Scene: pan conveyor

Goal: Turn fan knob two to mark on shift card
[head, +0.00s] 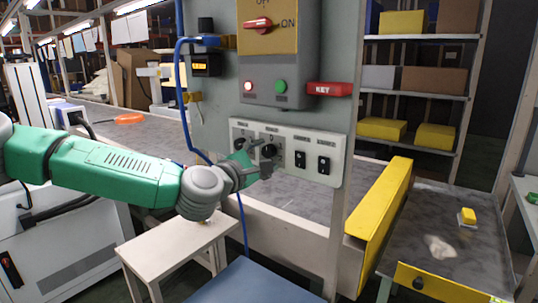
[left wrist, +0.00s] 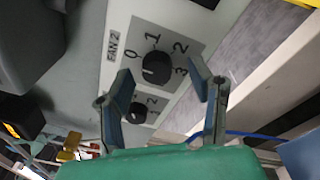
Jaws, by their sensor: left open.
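Fan knob two (left wrist: 155,67) is a round black knob on a grey plate marked FAN 2, with figures 0 to 3 around it. It also shows in the head view (head: 268,150) on the white switch panel (head: 312,174). My left gripper (head: 256,165) is open in front of the panel. In the left wrist view the left gripper's fingers (left wrist: 160,82) stand on either side of the knob's lower part; contact cannot be told. The exact knob setting is unclear. I cannot make out a shift card. My right gripper is not in view.
Another black knob (head: 242,144) sits left of knob two, and two black rocker switches (head: 300,159) sit to its right. Above are a grey switch box (head: 262,73) and a red KEY tag (head: 329,89). A blue cable (head: 180,85) hangs by the panel. A small table (head: 180,243) stands below.

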